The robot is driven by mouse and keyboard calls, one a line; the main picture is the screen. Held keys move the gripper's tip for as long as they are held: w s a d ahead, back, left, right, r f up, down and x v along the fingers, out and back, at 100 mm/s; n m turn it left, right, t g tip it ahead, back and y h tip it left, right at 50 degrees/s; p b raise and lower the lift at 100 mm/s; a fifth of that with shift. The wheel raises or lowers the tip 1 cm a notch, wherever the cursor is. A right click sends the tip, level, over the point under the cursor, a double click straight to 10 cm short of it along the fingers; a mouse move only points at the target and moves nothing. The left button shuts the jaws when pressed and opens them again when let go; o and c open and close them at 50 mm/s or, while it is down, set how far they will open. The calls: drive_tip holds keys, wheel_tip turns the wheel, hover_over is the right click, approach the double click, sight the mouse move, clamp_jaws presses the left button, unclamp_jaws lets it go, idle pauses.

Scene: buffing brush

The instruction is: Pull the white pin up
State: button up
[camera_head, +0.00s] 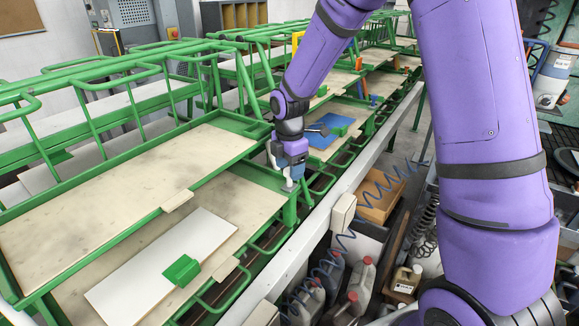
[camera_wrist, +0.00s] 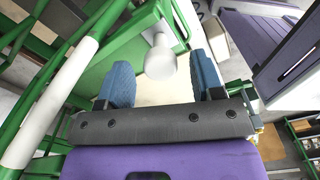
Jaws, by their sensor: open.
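The white pin (camera_wrist: 160,58) has a rounded white head on a thin neck and stands by a green frame part (camera_wrist: 130,45) in the wrist view. My gripper (camera_wrist: 160,78) is open, with one blue fingertip on each side of the pin's head and a visible gap on both sides. The head lies between or just beyond the fingertips; the exact depth is hard to tell. In the head view my gripper (camera_head: 289,174) points down at the corner of the green rack (camera_head: 293,208), and the pin there is mostly hidden or too small to make out.
Green tubular racks hold wooden boards (camera_head: 120,190) at left. A white panel (camera_head: 150,275) with a green block (camera_head: 181,270) lies on the lower tier. A grey rail (camera_head: 325,210) runs close right of my gripper. Jugs (camera_head: 362,278) and a blue coiled hose stand beyond it.

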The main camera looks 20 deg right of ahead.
wheel_tip(320, 180, up, 11)
idle(0.4)
drive_tip(key=shift+f, duration=0.1)
drive_tip(key=s+d+r+m+t, duration=0.3)
drive_tip(key=s+d+r+m, duration=0.1)
drive_tip(key=s+r+m, duration=0.75)
drive_tip(key=s+d+r+m+t, duration=0.1)
drive_tip(key=s+m, duration=0.3)
drive_tip(key=s, duration=0.5)
drive_tip(key=s+d+r+m+t, duration=0.1)
drive_tip(key=s+m, duration=0.4)
drive_tip(key=s, duration=0.4)
drive_tip(key=shift+s+d, duration=0.2)
drive_tip(key=shift+d, duration=0.15)
drive_tip(key=shift+r, duration=0.1)
